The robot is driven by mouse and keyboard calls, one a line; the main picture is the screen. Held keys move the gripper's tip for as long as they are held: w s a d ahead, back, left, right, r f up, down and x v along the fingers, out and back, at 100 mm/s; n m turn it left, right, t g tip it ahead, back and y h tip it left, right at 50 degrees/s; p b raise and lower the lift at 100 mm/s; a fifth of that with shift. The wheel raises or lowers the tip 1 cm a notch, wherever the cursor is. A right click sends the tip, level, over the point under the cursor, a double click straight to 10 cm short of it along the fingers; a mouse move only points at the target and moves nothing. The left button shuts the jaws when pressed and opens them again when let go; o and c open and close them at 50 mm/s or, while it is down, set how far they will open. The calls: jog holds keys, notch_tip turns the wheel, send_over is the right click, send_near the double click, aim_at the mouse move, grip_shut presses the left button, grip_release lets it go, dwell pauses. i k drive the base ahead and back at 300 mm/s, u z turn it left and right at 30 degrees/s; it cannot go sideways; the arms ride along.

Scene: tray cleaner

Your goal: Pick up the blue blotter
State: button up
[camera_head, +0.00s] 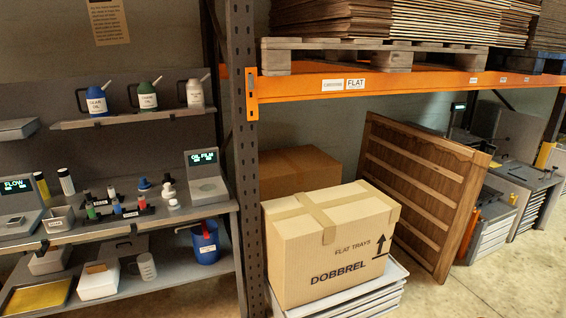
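No thing in view is clearly marked as the blue blotter. A small blue knobbed piece (144,184) stands on the middle shelf, left of the oil film device. It may be the blotter, but it is too small to tell. A similar white knobbed piece (167,190) stands just right of it. A blue-topped vial (116,206) sits in a small dark rack in front and to the left. My gripper is not in view.
The middle shelf (160,226) also holds the oil film device (207,187) and flow device (17,213). A rack post (243,150) and a large carton (325,245) stand to the right. Bare floor (490,285) shows at far right.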

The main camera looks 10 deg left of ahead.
aim_at(144, 186)
jog(key=u, duration=0.35)
jog(key=i, duration=0.8)
jog(key=u, duration=0.75)
jog(key=i, duration=0.65)
jog(key=u, duration=0.8)
jog(key=i, duration=0.7)
jog(key=u, duration=0.9)
jog(key=i, duration=1.4)
jog(key=u, duration=0.4)
